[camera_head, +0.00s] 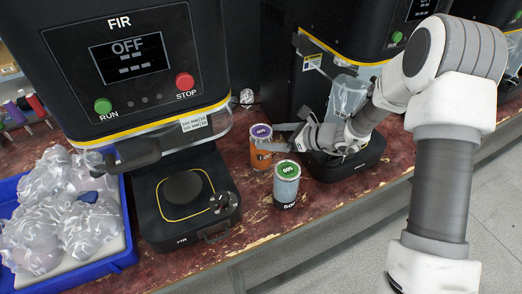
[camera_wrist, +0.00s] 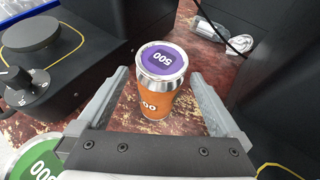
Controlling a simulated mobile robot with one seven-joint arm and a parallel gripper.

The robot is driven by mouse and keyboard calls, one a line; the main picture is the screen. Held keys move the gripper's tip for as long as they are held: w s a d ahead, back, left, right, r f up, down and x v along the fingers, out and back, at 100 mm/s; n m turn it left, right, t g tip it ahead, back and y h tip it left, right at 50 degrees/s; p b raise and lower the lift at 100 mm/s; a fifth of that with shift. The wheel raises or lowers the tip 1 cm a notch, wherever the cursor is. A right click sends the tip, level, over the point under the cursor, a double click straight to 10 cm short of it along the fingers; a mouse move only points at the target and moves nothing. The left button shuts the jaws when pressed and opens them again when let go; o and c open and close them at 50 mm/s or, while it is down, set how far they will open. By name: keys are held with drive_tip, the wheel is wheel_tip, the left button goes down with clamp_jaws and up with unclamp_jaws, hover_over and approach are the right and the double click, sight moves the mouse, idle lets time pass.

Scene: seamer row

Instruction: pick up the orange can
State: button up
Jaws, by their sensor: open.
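The orange can (camera_head: 260,152) stands upright on the worn red bench between two machines. It has a silver rim and a purple lid label reading 500. In the wrist view the orange can (camera_wrist: 157,104) stands ahead of and between my spread fingers, with red bench showing on both sides of it. In the wrist view my gripper (camera_wrist: 163,95) is open and empty.
A can with a green lid (camera_head: 286,184) stands just in front of the orange one, close to my gripper; its lid (camera_wrist: 38,162) shows at lower left. The FIR machine (camera_head: 140,60) stands left. A blue tray (camera_head: 122,258) holds clear bags. A clear bottle (camera_wrist: 205,30) lies behind.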

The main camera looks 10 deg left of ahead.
drive_tip(key=x, duration=0.7)
drive_tip(key=shift+w+a+f+b, duration=0.2)
drive_tip(key=shift+a+b, duration=0.05)
drive_tip(key=shift+b, duration=0.1)
drive_tip(key=shift+r, duration=0.1)
clamp_jaws()
